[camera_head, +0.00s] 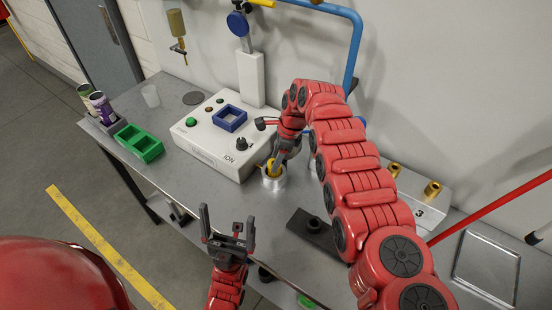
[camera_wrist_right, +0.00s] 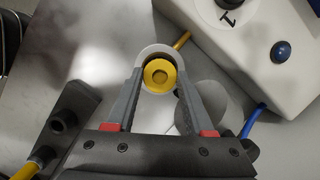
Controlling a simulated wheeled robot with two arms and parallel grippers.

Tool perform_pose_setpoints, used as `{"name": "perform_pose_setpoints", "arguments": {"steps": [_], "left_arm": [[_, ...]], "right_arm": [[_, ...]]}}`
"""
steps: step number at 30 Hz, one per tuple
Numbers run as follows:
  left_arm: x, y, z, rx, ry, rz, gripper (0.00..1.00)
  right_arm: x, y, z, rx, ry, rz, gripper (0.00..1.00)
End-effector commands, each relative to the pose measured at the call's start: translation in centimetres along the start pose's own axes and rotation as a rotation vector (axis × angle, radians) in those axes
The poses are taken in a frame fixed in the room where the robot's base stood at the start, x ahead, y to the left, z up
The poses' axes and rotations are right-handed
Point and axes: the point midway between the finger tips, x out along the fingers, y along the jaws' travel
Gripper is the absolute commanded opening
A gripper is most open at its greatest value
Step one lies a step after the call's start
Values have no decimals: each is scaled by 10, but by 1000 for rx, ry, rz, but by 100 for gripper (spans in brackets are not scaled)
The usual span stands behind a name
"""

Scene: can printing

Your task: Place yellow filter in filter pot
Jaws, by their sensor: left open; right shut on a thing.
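The yellow filter (camera_head: 270,164) is round, with a yellow centre, in the right wrist view (camera_wrist_right: 160,68). It sits between the fingers of my right gripper (camera_wrist_right: 160,82), which is shut on it. The filter pot (camera_head: 273,183) is a small silver cup on the bench. Its pale rim (camera_wrist_right: 153,49) shows around the far side of the filter in the wrist view. The filter is at the pot's mouth; I cannot tell how deep it sits. My left gripper (camera_head: 227,218) is open and empty, in front of the bench's front edge.
A white control box (camera_head: 214,140) with a blue square frame stands left of the pot. A green tray (camera_head: 139,143) and cans (camera_head: 101,106) are at the far left. A dark plate (camera_head: 315,232) lies right of the pot. A box with brass fittings (camera_head: 432,190) stands further right.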

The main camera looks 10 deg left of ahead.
Motion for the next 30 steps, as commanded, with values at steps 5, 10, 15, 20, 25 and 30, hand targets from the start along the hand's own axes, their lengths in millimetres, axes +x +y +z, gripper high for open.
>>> {"name": "perform_pose_setpoints", "arguments": {"steps": [5,10,15,20,25,30], "left_arm": [[-2,0,0,0,0,0,100],[-2,0,0,0,0,0,100],[-1,0,0,0,0,0,100],[10,0,-2,0,0,0,100],[33,-2,-6,0,0,0,100],[16,-1,-3,0,0,0,100]], "right_arm": [[2,0,0,0,0,0,72],[2,0,0,0,0,0,83],[1,0,0,0,0,0,83],[-11,0,1,1,0,0,83],[-39,0,2,2,0,0,83],[-57,-1,0,0,0,-4,83]]}}
